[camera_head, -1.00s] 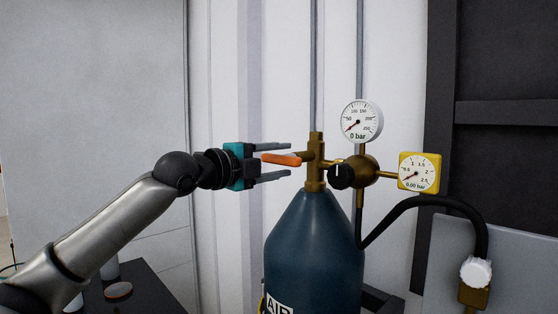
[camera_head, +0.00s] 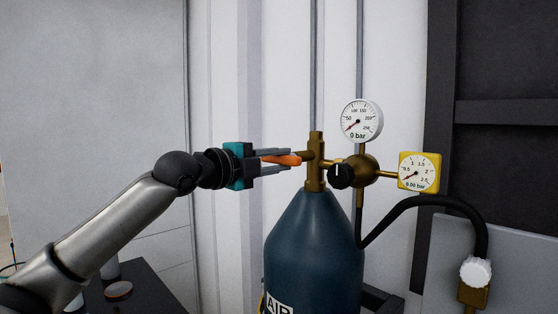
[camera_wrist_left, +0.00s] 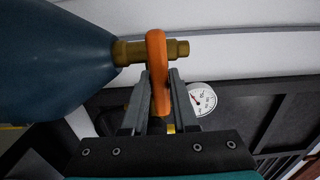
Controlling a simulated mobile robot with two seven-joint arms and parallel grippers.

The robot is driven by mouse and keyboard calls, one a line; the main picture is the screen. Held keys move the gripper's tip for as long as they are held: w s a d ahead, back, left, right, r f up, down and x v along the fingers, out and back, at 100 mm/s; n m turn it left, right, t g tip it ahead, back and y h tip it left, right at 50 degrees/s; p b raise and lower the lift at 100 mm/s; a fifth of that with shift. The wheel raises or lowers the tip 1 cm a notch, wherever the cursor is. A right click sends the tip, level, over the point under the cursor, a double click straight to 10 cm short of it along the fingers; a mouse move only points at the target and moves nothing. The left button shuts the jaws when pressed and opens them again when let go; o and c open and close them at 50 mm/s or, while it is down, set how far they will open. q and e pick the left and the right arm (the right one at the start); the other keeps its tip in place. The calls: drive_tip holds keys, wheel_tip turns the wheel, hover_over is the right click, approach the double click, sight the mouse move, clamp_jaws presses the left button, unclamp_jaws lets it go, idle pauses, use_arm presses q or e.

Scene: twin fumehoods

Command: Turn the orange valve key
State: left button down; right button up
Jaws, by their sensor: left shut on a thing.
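The orange valve key (camera_head: 283,159) sits on the left side of the brass valve (camera_head: 315,164) at the top of the dark blue AIR cylinder (camera_head: 314,240). My left gripper (camera_head: 286,160) reaches in from the left and is shut on the key. In the left wrist view the key (camera_wrist_left: 158,75) stands upright between the two grey fingers (camera_wrist_left: 159,90), with its far end beyond the tips. The brass valve (camera_wrist_left: 150,50) and part of the cylinder (camera_wrist_left: 50,65) show behind it. My right gripper is in neither view.
A round white gauge (camera_head: 360,121) reading 0 bar, a black knob (camera_head: 341,176) and a yellow-framed gauge (camera_head: 418,173) are on the right of the valve. A black hose (camera_head: 430,201) loops to the right. A dark table (camera_head: 145,290) is at the lower left.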

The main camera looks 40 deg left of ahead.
use_arm(q)
drive_tip(key=n+p, duration=0.2)
drive_tip(key=n, duration=0.1)
drive_tip(key=shift+r+n, duration=0.2)
drive_tip(key=shift+n, duration=0.1)
drive_tip(key=n+p, duration=0.3)
drive_tip(key=n, duration=0.2)
drive_tip(key=n+p, duration=0.4)
drive_tip(key=n, duration=0.1)
drive_tip(key=shift+a+r+n, duration=0.1)
drive_tip(key=shift+a+n, duration=0.05)
drive_tip(key=shift+n, duration=0.15)
drive_tip(key=shift+n+p, duration=0.75)
drive_tip(key=shift+n, duration=0.35)
drive_tip(key=c, duration=0.7)
unclamp_jaws()
drive_tip(key=shift+s, duration=0.1)
